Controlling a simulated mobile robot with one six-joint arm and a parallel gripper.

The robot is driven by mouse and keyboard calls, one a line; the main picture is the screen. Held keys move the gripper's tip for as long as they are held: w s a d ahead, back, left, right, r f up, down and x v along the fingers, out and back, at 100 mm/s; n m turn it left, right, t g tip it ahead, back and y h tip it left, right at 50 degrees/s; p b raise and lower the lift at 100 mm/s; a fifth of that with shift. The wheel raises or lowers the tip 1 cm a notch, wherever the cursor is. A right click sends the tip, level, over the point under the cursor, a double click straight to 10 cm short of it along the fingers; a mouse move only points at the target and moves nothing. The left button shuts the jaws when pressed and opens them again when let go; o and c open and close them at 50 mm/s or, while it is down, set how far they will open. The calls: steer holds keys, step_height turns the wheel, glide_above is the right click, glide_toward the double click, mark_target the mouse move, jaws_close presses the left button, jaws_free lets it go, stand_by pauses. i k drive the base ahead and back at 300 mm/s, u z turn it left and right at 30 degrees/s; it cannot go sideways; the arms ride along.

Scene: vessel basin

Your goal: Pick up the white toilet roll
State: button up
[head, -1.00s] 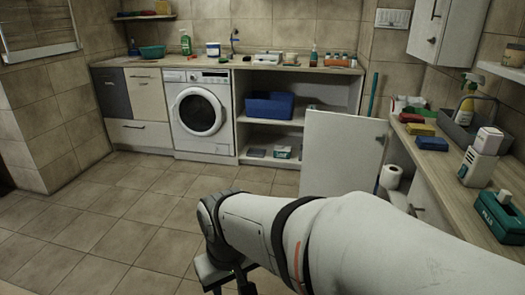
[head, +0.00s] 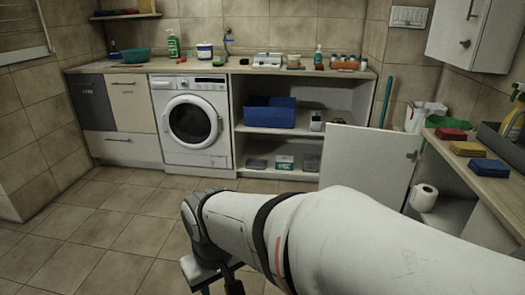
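The white toilet roll (head: 423,197) sits low at the right, at the opening under the right-hand counter, just right of the open white cabinet door. My gripper (head: 213,285) is at the bottom of the head view, left of centre and well to the left of the roll. It is partly cut off by the lower edge, and its fingertips are not clearly seen. My arm crosses the lower right of the view. Nothing shows in the visible part of the gripper.
The open cabinet door (head: 368,166) stands between the back shelves and the roll. A right-hand counter (head: 485,182) carries sponges and a grey caddy. A washing machine (head: 192,125) and a blue bin (head: 270,112) are at the back. The tiled floor at left is clear.

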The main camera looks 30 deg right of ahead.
mark_target(423, 198)
steer(key=u, duration=0.05)
steer(key=i, duration=1.95)
steer(key=z, duration=3.25)
steer(key=i, duration=1.5)
steer(key=z, duration=0.1)
